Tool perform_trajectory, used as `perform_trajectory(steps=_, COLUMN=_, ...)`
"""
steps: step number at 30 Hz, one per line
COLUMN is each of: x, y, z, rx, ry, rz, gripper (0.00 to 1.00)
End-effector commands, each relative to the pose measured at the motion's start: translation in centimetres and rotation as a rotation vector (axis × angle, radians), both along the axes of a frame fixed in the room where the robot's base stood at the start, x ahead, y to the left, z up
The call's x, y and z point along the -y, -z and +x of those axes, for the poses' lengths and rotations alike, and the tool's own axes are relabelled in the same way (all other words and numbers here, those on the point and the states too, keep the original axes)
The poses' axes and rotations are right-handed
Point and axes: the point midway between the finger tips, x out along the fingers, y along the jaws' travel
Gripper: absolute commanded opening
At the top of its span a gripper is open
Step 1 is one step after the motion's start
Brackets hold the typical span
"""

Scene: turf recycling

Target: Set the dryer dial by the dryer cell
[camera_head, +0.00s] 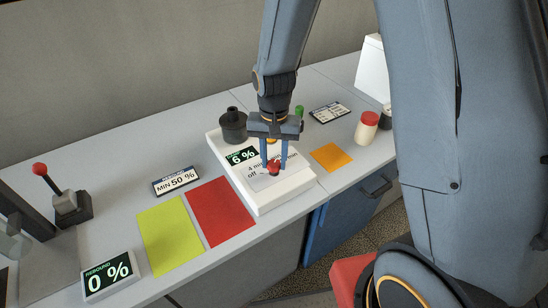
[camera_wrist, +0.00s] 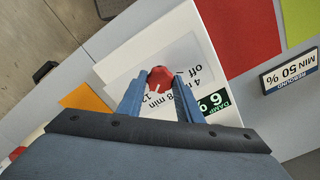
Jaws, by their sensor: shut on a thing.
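The dryer cell (camera_head: 272,205) is a white box on the grey bench, with a printed label and a green damp display (camera_head: 242,156) reading 6 %. The red dial (camera_head: 273,168) sits on its top, over the label. In the wrist view the dial (camera_wrist: 160,78) has a white pointer mark, and the label around it shows "off", "4", "8 min" and "12", partly hidden. My gripper (camera_head: 274,166) points down from above, its two blue fingers shut on the dial, one on each side.
A black cylinder (camera_head: 233,126) stands at the box's back. Red (camera_head: 220,210), yellow-green (camera_head: 170,235) and orange (camera_head: 331,157) mats lie flat on the bench. A rebound display (camera_head: 107,276) reads 0 %. A red-knobbed lever (camera_head: 62,195) stands left. A red-capped jar (camera_head: 367,128) stands right.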

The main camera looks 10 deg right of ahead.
Motion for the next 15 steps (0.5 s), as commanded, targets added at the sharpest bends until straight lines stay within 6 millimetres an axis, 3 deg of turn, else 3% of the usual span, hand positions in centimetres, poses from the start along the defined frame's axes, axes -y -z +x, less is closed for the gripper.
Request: perform_trajectory(steps=15, x=-0.04, y=-0.17, z=0.17, rx=0.004, ry=0.122, rz=0.001, gripper=0.10)
